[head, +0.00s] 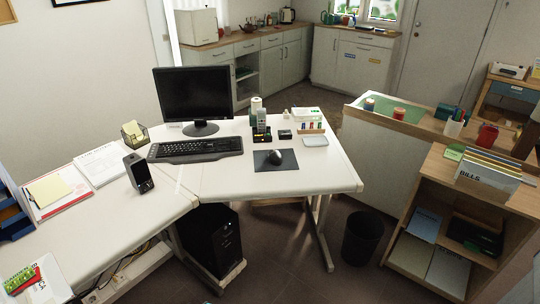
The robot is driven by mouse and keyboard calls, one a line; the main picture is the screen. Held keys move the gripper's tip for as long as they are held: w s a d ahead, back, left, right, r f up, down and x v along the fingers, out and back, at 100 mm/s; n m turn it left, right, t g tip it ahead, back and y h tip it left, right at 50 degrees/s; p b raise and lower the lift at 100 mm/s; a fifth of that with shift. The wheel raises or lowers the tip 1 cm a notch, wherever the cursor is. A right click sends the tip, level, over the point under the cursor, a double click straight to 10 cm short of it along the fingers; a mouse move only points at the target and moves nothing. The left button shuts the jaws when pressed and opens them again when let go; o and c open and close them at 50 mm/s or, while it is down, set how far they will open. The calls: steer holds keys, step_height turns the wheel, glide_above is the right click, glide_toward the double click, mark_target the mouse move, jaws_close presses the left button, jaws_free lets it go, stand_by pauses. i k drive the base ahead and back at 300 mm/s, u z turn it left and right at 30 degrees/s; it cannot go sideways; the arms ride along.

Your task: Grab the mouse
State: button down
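A dark mouse (276,157) with a lighter part rests on a dark mouse pad (290,166). The pad lies on the right part of the white desk (222,184), a short way in from the front edge. Nothing covers the mouse in the head view. My gripper is not in view, so its place relative to the mouse does not show.
A keyboard (195,149) and monitor (194,94) stand left of the pad. A phone (261,124) and small stationery stand behind it. A speaker (139,173) is farther left. A black bin (362,238) and wooden shelf (448,233) stand right of the desk, with open floor around the bin.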

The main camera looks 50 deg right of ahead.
mark_target(274, 157)
steer(key=u, duration=0.85)
steer(key=k, duration=0.1)
steer(key=z, duration=2.45)
steer(key=k, duration=0.85)
steer(key=u, duration=0.15)
steer(key=i, duration=0.85)
steer(key=z, duration=0.05)
